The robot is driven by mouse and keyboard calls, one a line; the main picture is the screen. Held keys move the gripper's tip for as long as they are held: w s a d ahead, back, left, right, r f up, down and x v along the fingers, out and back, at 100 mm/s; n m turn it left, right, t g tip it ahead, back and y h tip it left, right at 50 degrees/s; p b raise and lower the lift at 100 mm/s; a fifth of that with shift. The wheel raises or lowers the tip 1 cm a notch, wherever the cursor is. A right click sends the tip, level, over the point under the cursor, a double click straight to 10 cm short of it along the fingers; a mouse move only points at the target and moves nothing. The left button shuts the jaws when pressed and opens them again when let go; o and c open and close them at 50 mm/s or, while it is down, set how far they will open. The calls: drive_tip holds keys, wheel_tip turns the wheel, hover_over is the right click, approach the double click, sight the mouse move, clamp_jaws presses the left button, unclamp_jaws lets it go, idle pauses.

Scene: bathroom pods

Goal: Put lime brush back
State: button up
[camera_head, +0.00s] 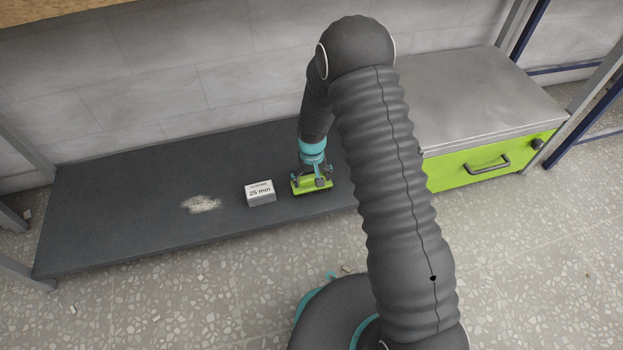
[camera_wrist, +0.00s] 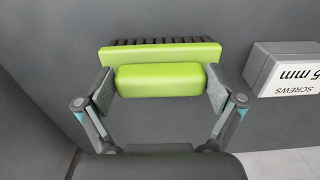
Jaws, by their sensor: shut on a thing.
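The lime brush (camera_head: 311,185) is at the right part of the dark grey shelf, beside a small white box. In the wrist view the brush (camera_wrist: 160,80) shows a lime handle block, a wider lime back and a row of dark bristles along its far edge. My gripper (camera_head: 312,182) points down at the shelf and is shut on the brush. In the wrist view its two fingers (camera_wrist: 160,88) press on both ends of the handle block. The brush is at or just above the shelf surface; I cannot tell if it touches.
A white box of screws marked 25 mm (camera_head: 260,192) stands just left of the brush; part of it shows in the wrist view (camera_wrist: 285,70). A pale dust patch (camera_head: 201,204) lies further left on the dark shelf (camera_head: 110,215). A lime drawer cabinet (camera_head: 490,160) stands at right.

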sight(312, 178)
drive_tip(key=o, duration=0.7)
drive_tip(key=shift+f, duration=0.1)
wheel_tip(312, 178, up, 12)
drive_tip(key=shift+r+p, duration=0.25)
drive_tip(key=shift+p, duration=0.55)
